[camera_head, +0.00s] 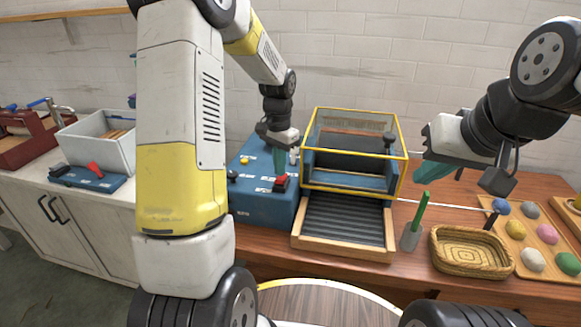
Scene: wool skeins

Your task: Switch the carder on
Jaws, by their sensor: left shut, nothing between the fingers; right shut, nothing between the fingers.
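The carder is a blue machine with a yellow-framed clear guard (404,150) over its drum and a dark ribbed feed belt (345,222) in front. Its blue control box (262,210) stands at the left with a red switch (281,184), a yellow knob (244,160) and a black knob (232,175). My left gripper (279,168) is shut and points down just above the red switch; I cannot tell whether the teal fingertips touch it. My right gripper (432,172) is shut and empty, to the right of the guard.
A green-handled tool stands in a grey holder (411,238) beside a woven basket (470,268). Trays of coloured wool balls (516,250) lie at the right. On the left counter are a white bin (88,152) and a blue pad with a red lever (95,169).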

